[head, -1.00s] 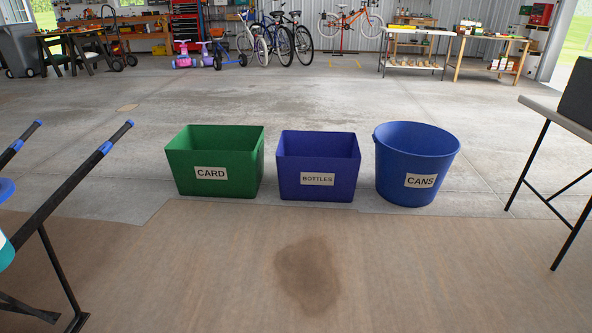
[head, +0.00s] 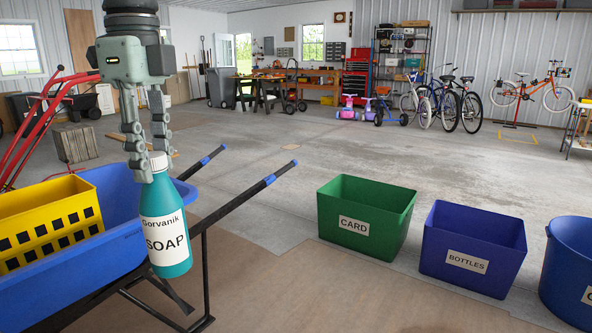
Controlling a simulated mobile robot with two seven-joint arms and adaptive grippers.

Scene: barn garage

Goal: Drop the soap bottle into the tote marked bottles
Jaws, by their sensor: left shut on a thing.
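The soap bottle (head: 167,225) is teal with a white cap and a white label reading SOAP. It hangs upright in my left gripper (head: 148,165), whose fingers are shut at its cap. It is in front of the right rim of the blue wheelbarrow, at the left of the head view. The tote marked BOTTLES (head: 472,250) is a dark blue rectangular bin on the floor at the right, well apart from the bottle. No contents show in it. My right gripper is not in view.
The green CARD tote (head: 365,218) stands left of the BOTTLES tote, and the round blue CANS bin (head: 570,275) stands right of it, cut by the edge. The blue wheelbarrow (head: 120,232) holds a yellow crate (head: 48,217). Open floor lies between wheelbarrow and totes.

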